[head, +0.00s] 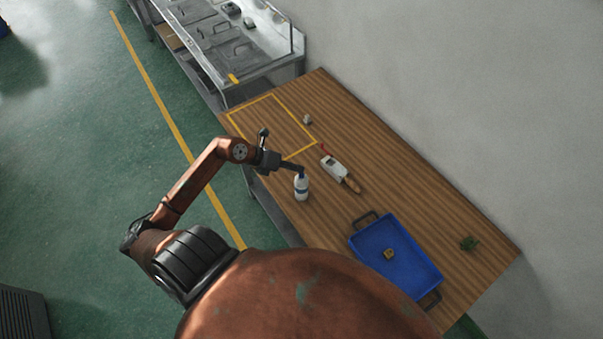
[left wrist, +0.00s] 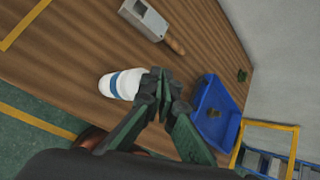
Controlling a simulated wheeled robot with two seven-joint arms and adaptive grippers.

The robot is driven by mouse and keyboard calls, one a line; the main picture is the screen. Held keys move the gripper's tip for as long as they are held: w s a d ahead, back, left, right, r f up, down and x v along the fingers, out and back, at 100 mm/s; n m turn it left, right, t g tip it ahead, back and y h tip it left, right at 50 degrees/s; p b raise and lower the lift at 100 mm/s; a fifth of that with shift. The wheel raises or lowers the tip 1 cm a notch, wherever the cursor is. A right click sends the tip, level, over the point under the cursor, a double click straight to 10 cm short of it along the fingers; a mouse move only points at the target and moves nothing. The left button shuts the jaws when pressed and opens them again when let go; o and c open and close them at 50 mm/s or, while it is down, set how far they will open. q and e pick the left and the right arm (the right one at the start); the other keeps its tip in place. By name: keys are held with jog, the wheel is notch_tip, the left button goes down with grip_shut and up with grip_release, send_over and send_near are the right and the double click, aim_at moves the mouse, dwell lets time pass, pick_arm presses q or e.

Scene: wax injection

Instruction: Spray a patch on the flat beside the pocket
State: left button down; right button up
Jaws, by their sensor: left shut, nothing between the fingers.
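A white bottle with a blue band (head: 301,187) stands on the wooden table near its left edge. It also shows in the left wrist view (left wrist: 122,84), just left of my fingertips. My left gripper (head: 298,169) is at the bottle's top in the head view, shut with nothing between its fingers; I cannot tell whether it touches the bottle. In the left wrist view its fingertips (left wrist: 161,84) are together. My right gripper is not in view. I cannot make out the pocket or the flat beside it.
A white and grey tool with a wooden handle (head: 335,168) lies right of the bottle. A blue tray (head: 424,263) holds a small yellowish block (head: 389,254). A yellow outline (head: 251,102) marks the table's far end, with a small pale object (head: 307,119) beside it. A metal counter (head: 262,57) stands beyond.

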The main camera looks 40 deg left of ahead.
pick_arm(q)
jog(key=shift+f, duration=0.1)
dwell(0.3)
jog(key=shift+f+b, duration=0.3)
jog(key=shift+f, duration=0.1)
jog(key=shift+r, duration=0.1)
jog(key=shift+r+p, duration=0.35)
jog(key=shift+p, duration=0.05)
notch_tip(320, 180, up, 6)
jog(key=p, duration=0.4)
jog(key=shift+p, duration=0.3)
dwell(0.4)
